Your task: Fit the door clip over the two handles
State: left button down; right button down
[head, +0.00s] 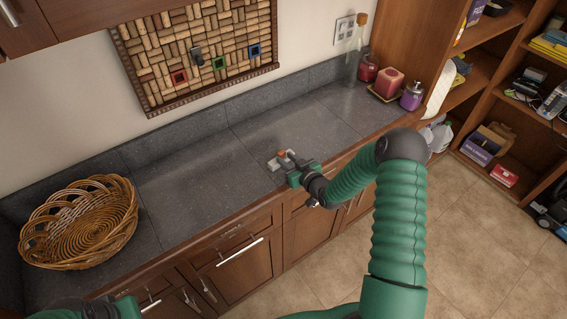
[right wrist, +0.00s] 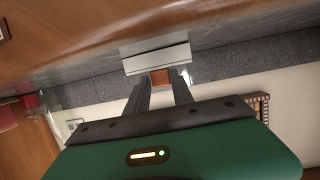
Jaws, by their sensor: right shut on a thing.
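My right gripper (head: 282,159) is over the dark counter near its front edge. In the right wrist view its two fingers (right wrist: 159,84) are closed on a small orange-brown piece. A pale grey bar (right wrist: 157,57) lies across just beyond the fingertips and seems joined to that piece; I take this to be the door clip. In the head view the orange-brown piece (head: 282,153) shows small at the fingertips. Below the counter, two slanting door handles (head: 208,290) and (head: 190,301) sit close together. Part of my left gripper (head: 126,307) shows at the bottom left; its fingers are not visible.
A wicker basket (head: 80,225) stands on the left of the counter (head: 185,195). A cork board (head: 200,50) hangs on the wall. The middle counter is clear. Open shelves (head: 490,95) stand right.

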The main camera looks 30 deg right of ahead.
aim_at(285, 151)
jog(key=shift+d+r+p, duration=0.15)
jog(key=shift+r+p, duration=0.3)
jog(key=shift+r, duration=0.25)
jog(key=shift+a+r+p, duration=0.25)
jog(key=shift+r+p, duration=0.1)
jog(key=shift+r, duration=0.2)
jog(key=shift+a+r+p, duration=0.25)
jog(key=shift+r+p, duration=0.05)
jog(key=shift+r, duration=0.2)
jog(key=shift+a+r+p, duration=0.1)
jog(key=shift+r+p, duration=0.35)
jog(key=shift+r, duration=0.2)
jog(key=shift+d+r+p, duration=0.3)
jog(key=shift+d+r, duration=0.1)
jog(key=shift+r, duration=0.05)
jog(key=shift+a, duration=0.1)
